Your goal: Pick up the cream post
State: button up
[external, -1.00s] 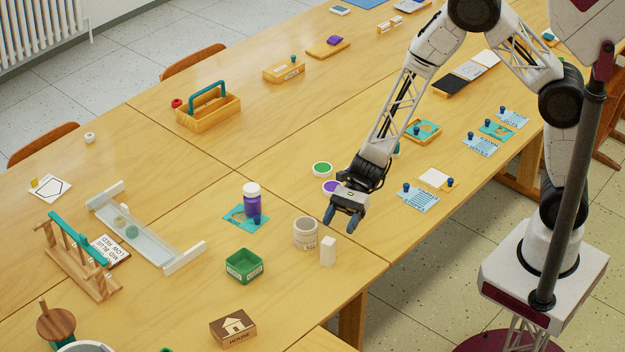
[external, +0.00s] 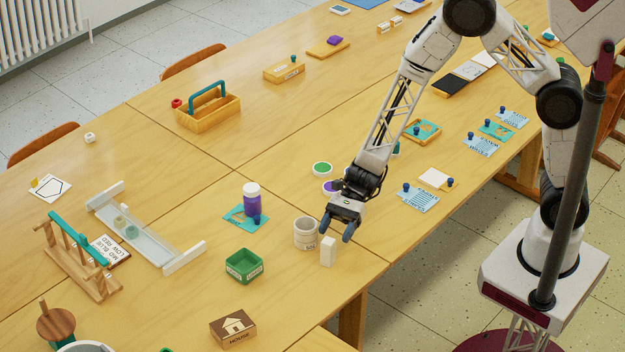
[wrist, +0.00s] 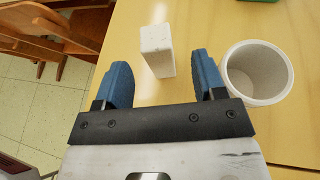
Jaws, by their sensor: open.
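The cream post (external: 328,252) is a small upright block standing on the table near its front edge. In the wrist view the cream post (wrist: 158,50) stands ahead of my gripper, between the lines of its two blue fingers and nearer the right one. My gripper (external: 337,230) is open and empty, just behind and above the post in the external view; its spread fingers also show in the wrist view (wrist: 161,82). I cannot see either finger touching the post.
A cream cup (external: 305,233) stands close beside the post; in the wrist view the cup (wrist: 257,73) is just right of the right finger. A green tray (external: 244,266) lies farther left. The table edge and floor are close on the other side.

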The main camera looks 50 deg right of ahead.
aim_at(327, 242)
jog(key=shift+x, duration=2.45)
jog(key=shift+s+r, duration=0.1)
jog(key=c, duration=1)
jog(key=shift+c, duration=0.2)
jog(key=shift+r, duration=0.2)
jog(key=shift+r, duration=1.7)
jog(key=s+d+r, duration=0.1)
jog(key=s+d, duration=1)
jog(key=shift+d, duration=0.2)
jog(key=shift+s+r, duration=0.1)
